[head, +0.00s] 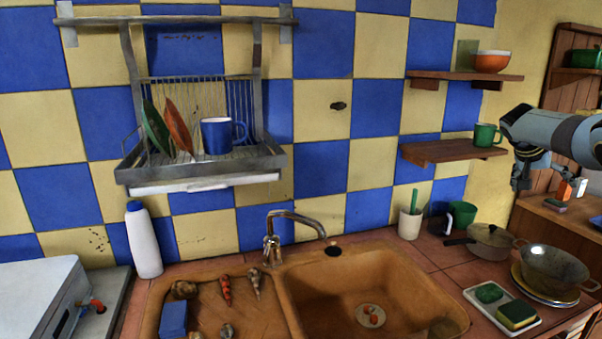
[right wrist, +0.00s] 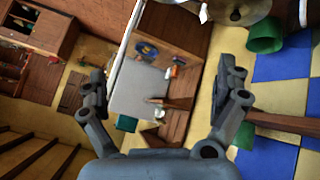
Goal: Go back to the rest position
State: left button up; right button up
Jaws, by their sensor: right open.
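My right gripper (head: 527,172) hangs at the right side of the head view, in front of the wooden cupboard and to the right of the lower wall shelf. In the right wrist view its two fingers (right wrist: 163,92) stand wide apart with nothing between them. It is open and empty, held in the air. My left gripper does not show in either view.
A green mug (head: 485,136) stands on the lower shelf (head: 440,151), close to my right gripper. An orange bowl (head: 491,62) sits on the upper shelf. Below are a pan (head: 491,243), a metal pot (head: 553,275) and a sink (head: 345,285).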

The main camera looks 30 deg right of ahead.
jog(key=s+d+f+n+t+h, duration=0.1)
jog(key=s+f+n+t, duration=0.4)
jog(key=s+f+n, duration=1.6)
jog(key=s+a+f+m+g+y, duration=0.1)
jog(key=s+a+f+m+y, duration=0.15)
jog(key=a+f, duration=0.95)
jog(key=s+a+f+m+y, duration=0.15)
jog(key=s+a+f, duration=0.25)
jog(key=a+f, duration=0.75)
jog(key=s+a+f+y, duration=0.1)
jog(key=a+f+y, duration=0.15)
jog(key=a, duration=0.95)
jog(key=s+a+f+m+y, duration=0.1)
jog(key=a+f, duration=0.2)
jog(key=a, duration=1)
jog(key=s+a+f+y, duration=0.1)
jog(key=a+f, duration=0.1)
jog(key=a, duration=1)
notch_tip(320, 180, down, 24)
jog(key=s+g+b, duration=0.1)
jog(key=b, duration=2.3)
jog(key=shift+s+d+f+b, duration=0.2)
jog(key=shift+d+b, duration=0.1)
jog(key=shift+d, duration=0.15)
